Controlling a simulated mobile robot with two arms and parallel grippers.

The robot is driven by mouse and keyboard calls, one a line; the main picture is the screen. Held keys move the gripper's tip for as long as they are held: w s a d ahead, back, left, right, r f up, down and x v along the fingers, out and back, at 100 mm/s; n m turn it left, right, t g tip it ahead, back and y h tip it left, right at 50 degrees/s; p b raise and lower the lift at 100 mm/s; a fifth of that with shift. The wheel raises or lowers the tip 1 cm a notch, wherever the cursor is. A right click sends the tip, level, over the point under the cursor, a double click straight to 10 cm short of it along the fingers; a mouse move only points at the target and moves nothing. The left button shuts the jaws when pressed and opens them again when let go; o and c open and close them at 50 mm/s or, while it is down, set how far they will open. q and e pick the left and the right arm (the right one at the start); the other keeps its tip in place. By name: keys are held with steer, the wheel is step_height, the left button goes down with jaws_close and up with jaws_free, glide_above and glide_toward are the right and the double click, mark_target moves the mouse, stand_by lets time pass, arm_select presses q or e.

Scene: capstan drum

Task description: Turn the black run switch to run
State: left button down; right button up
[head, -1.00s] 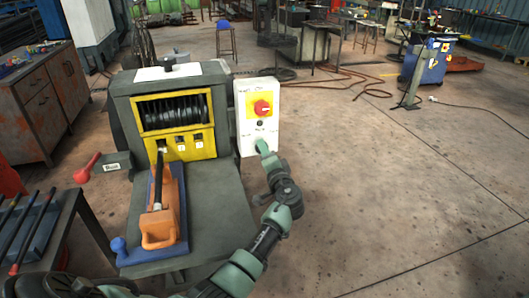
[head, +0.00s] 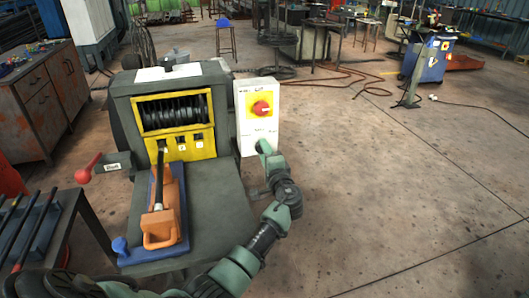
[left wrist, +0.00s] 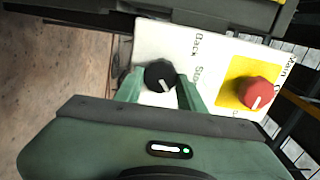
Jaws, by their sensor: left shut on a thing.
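The black run switch (left wrist: 160,75) is a round knob with a white pointer mark on a white control panel. In the left wrist view the mark points down and slightly left, and the labels "Back" and "Stop" are readable; the run label is not visible. My left gripper (left wrist: 161,91) has its green fingers on both sides of the knob and is shut on it. In the head view my left gripper (head: 263,147) is at the lower part of the white panel (head: 248,110) and hides the black switch. My right gripper is not in view.
A red main switch (head: 261,108) on a yellow plate sits above on the same panel. Left of it stand the grey capstan machine with a yellow-framed drum (head: 175,115), an orange lever block (head: 162,225) and a red-handled lever (head: 88,168).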

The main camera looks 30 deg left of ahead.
arm_select(q)
steer(key=c, duration=0.9)
jaws_free()
steer(key=shift+o, duration=0.2)
steer(key=v, duration=0.7)
steer(key=shift+s+d+b, duration=0.25)
steer(key=shift+d+b, duration=0.05)
steer(key=shift+b, duration=0.05)
steer(key=shift+f, duration=0.1)
